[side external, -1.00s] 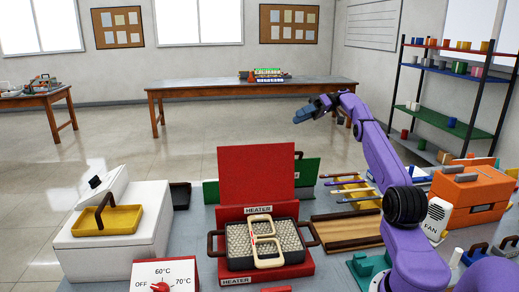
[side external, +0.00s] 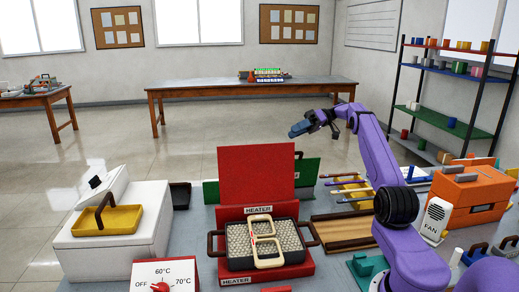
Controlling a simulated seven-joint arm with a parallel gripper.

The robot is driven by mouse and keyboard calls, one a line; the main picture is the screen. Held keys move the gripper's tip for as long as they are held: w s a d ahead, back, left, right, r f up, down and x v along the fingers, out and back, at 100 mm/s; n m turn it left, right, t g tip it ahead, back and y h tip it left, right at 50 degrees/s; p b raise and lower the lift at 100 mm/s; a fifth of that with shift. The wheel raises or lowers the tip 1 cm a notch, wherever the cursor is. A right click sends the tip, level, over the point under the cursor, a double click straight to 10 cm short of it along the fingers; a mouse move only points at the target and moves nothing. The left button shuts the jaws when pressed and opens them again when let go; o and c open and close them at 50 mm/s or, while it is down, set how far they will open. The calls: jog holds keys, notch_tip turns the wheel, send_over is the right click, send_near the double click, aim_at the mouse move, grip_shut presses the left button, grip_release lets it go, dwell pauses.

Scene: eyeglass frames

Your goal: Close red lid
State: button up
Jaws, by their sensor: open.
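The red lid (side external: 256,172) stands upright, open, at the back of the red heater base (side external: 290,272). A dark tray of pale beads (side external: 232,238) with brown side handles sits in the heater. A cream eyeglass frame (side external: 267,252) lies on the beads. My gripper (side external: 302,130) is in the air behind and to the right of the lid, higher than its top edge, apart from it. Its jaws are open and nothing shows between them.
A white box with a yellow tray (side external: 122,220) stands left of the heater. A green panel (side external: 307,172) is behind the lid. Wooden trays (side external: 345,230), an orange toolbox (side external: 462,198) and a white fan (side external: 436,220) are on the right. A dial box (side external: 160,275) is in front.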

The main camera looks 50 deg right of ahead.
send_near(259, 148)
jog(key=w+a+f, duration=0.1)
jog(key=w, duration=0.1)
jog(key=w+a+f, duration=0.2)
jog(key=w, duration=0.1)
jog(key=w+a+f, duration=0.1)
jog(key=w, duration=0.1)
jog(key=shift+w+a+f, duration=0.25)
jog(key=shift+f, duration=0.15)
grip_shut()
